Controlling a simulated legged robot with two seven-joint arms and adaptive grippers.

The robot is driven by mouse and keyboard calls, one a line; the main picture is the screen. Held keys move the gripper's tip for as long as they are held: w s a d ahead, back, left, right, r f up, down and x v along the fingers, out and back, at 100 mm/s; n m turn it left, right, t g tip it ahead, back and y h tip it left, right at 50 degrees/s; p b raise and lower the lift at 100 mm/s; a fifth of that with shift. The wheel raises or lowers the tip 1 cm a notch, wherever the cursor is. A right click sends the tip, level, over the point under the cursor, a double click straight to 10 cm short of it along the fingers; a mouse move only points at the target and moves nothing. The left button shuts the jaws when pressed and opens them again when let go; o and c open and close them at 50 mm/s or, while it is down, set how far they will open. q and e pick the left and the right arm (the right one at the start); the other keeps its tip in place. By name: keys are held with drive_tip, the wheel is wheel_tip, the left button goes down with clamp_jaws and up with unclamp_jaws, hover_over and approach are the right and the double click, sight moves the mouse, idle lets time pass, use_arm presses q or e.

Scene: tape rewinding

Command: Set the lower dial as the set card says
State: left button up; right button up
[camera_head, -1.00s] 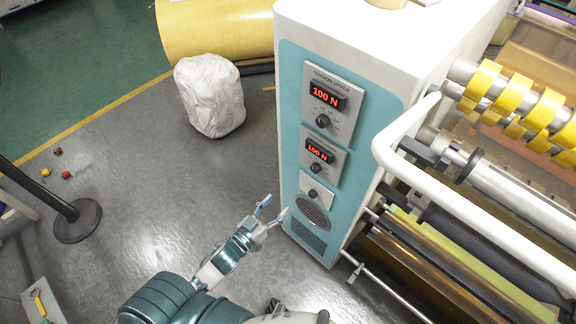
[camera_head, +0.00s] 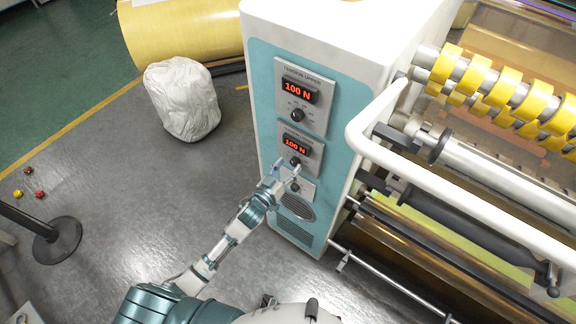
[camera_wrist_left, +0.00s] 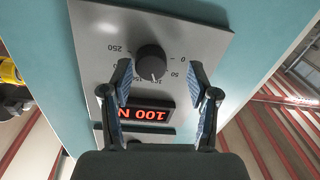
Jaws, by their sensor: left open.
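The machine's teal front (camera_head: 262,100) carries an upper dial (camera_head: 296,115) under a red display reading 100 N (camera_head: 293,90). Below it, the lower dial (camera_head: 295,161) sits under a second display reading 100 N (camera_head: 295,146). My left gripper (camera_head: 285,173) is open and empty at the lower panel, just below that dial. In the left wrist view a black knob (camera_wrist_left: 151,60) shows upside down with its scale, marked 0, 50 and 250 among others. The open fingers (camera_wrist_left: 160,74) straddle the knob's area, apparently without gripping it. I cannot make out a set card.
A small third knob (camera_head: 295,187) and a round grille (camera_head: 297,207) lie below the lower dial. A white rail (camera_head: 370,145) and rollers stand to the right. A white sack (camera_head: 182,100) and a black post base (camera_head: 58,238) stand on the floor.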

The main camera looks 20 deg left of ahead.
use_arm(q)
drive_tip(key=shift+w+d, duration=0.15)
drive_tip(key=shift+w, duration=0.05)
drive_tip(key=shift+d, duration=0.2)
drive_tip(key=shift+d+r, duration=0.15)
drive_tip(key=shift+d, duration=0.4)
drive_tip(key=c, duration=0.8)
drive_tip(key=shift+a, duration=0.2)
clamp_jaws()
drive_tip(key=shift+a, duration=0.3)
drive_tip(key=shift+d+m+p, duration=0.2)
drive_tip(key=shift+m+p, duration=0.2)
drive_tip(key=shift+m, duration=0.1)
use_arm(e)
drive_tip(key=shift+s+d+r, duration=0.2)
drive_tip(key=shift+s+d, duration=0.15)
drive_tip(key=shift+s, duration=0.05)
